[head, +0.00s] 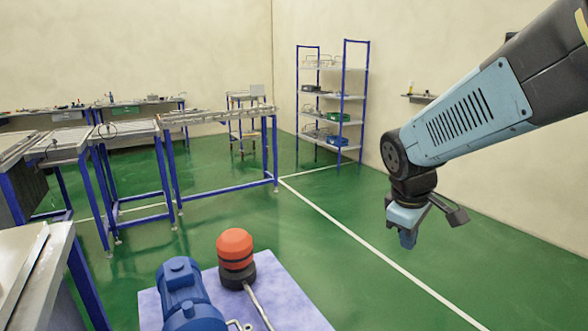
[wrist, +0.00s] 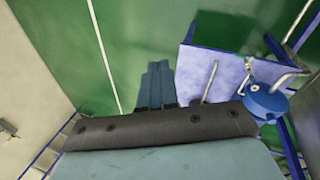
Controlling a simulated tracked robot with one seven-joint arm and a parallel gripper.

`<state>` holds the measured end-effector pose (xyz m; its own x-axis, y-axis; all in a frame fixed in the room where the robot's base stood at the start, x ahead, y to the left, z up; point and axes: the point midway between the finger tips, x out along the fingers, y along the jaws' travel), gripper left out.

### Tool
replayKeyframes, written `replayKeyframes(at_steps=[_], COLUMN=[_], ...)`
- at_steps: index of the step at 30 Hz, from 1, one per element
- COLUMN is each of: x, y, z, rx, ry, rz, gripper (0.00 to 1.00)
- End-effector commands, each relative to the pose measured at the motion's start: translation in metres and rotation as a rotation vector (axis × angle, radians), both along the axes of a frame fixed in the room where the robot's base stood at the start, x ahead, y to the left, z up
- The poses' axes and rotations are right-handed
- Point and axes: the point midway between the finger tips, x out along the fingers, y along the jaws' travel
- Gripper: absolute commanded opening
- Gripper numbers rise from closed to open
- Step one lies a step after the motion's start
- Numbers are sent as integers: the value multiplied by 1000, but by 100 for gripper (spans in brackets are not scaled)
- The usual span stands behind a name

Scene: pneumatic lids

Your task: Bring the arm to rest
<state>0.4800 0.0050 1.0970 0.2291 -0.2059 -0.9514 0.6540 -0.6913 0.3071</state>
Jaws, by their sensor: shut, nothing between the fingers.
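My arm reaches in from the upper right of the head view, bent down at the wrist. My gripper (head: 408,238) hangs at its end, pointing down over the open green floor, clear of everything. In the wrist view my gripper (wrist: 156,72) shows its blue fingers together with nothing between them. The floor lies below them.
A pale purple slab (head: 283,297) carries a blue motor-like unit (head: 184,292) and an orange-capped cylinder (head: 235,250), left of my gripper. Blue-legged benches (head: 222,113) stand further left. A shelf rack (head: 333,95) stands by the back wall. The floor between is free.

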Motion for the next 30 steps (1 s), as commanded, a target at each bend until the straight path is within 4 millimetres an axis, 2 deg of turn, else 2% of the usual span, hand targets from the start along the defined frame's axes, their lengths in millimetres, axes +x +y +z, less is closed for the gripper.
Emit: replayKeyframes(at_steps=[1, 6, 15, 21, 30], x=[-8, -34, -76, -88, -89], y=[-1, -3, -5, -5, -5], z=[11, 37, 70, 78, 78], rx=[27, 144, 381, 458, 466], ry=[-41, -153, -293, -322, -322], rz=[-58, -270, -574, -658, -667], gripper=[0, 0, 0, 0, 0])
